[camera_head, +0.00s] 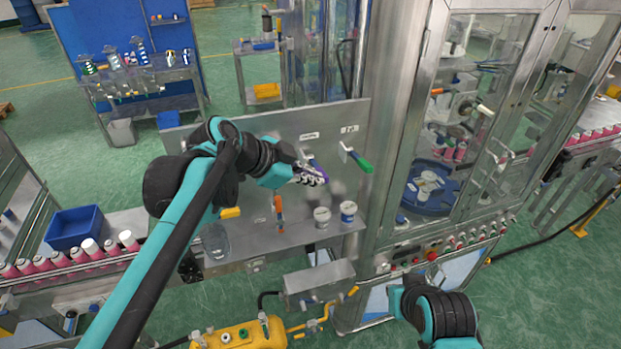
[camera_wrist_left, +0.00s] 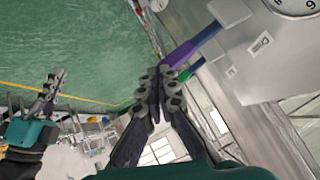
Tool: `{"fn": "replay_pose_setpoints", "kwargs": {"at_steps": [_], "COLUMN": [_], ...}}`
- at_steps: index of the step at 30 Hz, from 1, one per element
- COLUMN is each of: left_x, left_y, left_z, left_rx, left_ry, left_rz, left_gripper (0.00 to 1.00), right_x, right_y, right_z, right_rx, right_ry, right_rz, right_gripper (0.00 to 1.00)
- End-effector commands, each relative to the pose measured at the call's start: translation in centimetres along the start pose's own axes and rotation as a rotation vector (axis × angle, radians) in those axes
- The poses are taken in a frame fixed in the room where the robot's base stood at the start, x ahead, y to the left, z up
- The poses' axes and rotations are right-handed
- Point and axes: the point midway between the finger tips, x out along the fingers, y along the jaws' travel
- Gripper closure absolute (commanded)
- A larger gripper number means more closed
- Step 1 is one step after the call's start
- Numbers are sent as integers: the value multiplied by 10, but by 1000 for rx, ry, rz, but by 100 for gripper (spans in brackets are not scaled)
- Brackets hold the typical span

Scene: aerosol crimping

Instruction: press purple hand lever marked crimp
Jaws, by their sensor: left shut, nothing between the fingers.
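The purple hand lever (camera_head: 316,165) sticks out of the grey upright panel, partly covered by my left gripper. In the left wrist view the purple lever (camera_wrist_left: 191,48) reaches from its mount down to my fingertips, near a label reading "Crimp" (camera_wrist_left: 261,43). My left gripper (camera_head: 322,180) is shut with nothing in it. In the left wrist view its fingertips (camera_wrist_left: 162,86) are beside the lever's end; I cannot tell if they touch.
Two white cups (camera_head: 322,214) (camera_head: 348,211) stand on the steel shelf below. A glazed cabinet (camera_head: 470,120) closes off the right.

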Motion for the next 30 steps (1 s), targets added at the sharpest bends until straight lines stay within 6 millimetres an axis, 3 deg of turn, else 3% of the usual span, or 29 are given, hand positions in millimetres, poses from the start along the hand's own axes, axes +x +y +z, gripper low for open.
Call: {"fn": "replay_pose_setpoints", "kwargs": {"at_steps": [6, 12, 30], "left_x": [-48, -74, -81], "left_y": [4, 6, 7], "left_z": [5, 5, 5], "left_rx": [-4, -4, -3], "left_ry": [-2, 0, -1], "left_rz": [-2, -2, -1], "left_gripper": [100, 100, 100], "right_x": [8, 9, 10], "right_y": [0, 0, 0], "right_z": [6, 7, 8], "right_rx": [0, 0, 0], "right_ry": [0, 0, 0], "right_rz": [0, 0, 0], "right_gripper": [100, 100, 100]}}
